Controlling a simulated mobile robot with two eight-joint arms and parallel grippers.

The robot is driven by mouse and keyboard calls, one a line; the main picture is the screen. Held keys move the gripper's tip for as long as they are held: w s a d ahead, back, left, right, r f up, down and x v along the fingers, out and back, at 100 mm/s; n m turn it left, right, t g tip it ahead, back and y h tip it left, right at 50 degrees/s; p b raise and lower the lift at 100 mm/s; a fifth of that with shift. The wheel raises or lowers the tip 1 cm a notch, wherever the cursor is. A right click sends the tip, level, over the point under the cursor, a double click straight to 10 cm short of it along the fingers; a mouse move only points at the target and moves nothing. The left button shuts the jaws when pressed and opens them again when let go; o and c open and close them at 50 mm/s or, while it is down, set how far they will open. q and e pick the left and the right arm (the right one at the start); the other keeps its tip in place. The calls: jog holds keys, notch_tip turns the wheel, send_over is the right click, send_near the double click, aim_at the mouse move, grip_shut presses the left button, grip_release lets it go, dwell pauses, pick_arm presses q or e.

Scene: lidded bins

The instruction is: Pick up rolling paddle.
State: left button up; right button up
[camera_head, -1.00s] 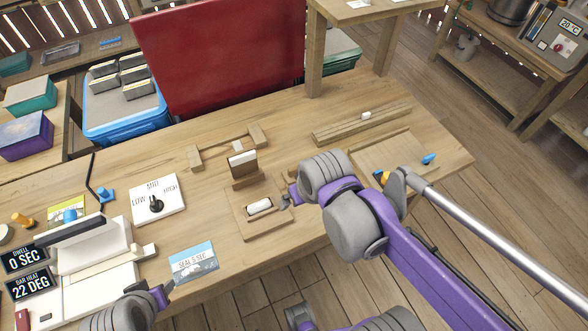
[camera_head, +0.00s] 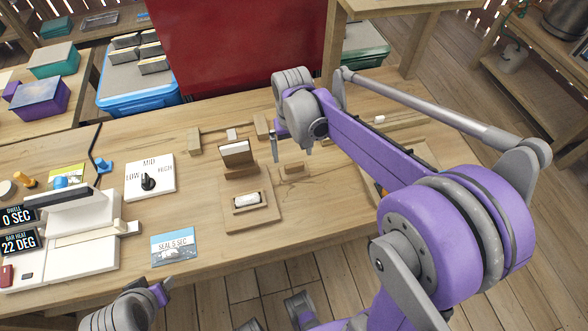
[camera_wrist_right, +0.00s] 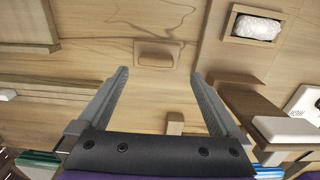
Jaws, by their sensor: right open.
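A small wooden piece (camera_head: 292,168), which looks like the rolling paddle, lies on the table just right of the wooden tray. It also shows in the right wrist view as a pale block (camera_wrist_right: 153,57), almost the colour of the table. My right gripper (camera_head: 291,149) is open and empty, pointing down above it. In the wrist view the fingers (camera_wrist_right: 160,73) are spread wide, with the block just beyond and between their tips. My left gripper (camera_head: 163,287) is at the lower left, off the table's front edge, far from the piece; its opening is unclear.
A wooden tray (camera_head: 265,220) with a white roll (camera_head: 247,201) stands left of the piece, with an upright wooden holder (camera_head: 237,152) behind. A dial panel (camera_head: 160,178), blue card (camera_head: 174,246) and white sealer (camera_head: 75,250) are further left. A red board (camera_head: 235,50) stands behind.

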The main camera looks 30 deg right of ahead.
aim_at(295, 164)
jog(key=f, duration=0.6)
jog(key=shift+w+d+f, duration=0.1)
jog(key=shift+d+f, duration=0.15)
jog(key=shift+d, duration=0.15)
jog(key=shift+c, duration=0.3)
jog(key=c, duration=1.3)
jog(key=shift+o, duration=0.2)
jog(key=shift+r, duration=0.1)
notch_tip(295, 164, up, 10)
jog(key=shift+p, duration=0.3)
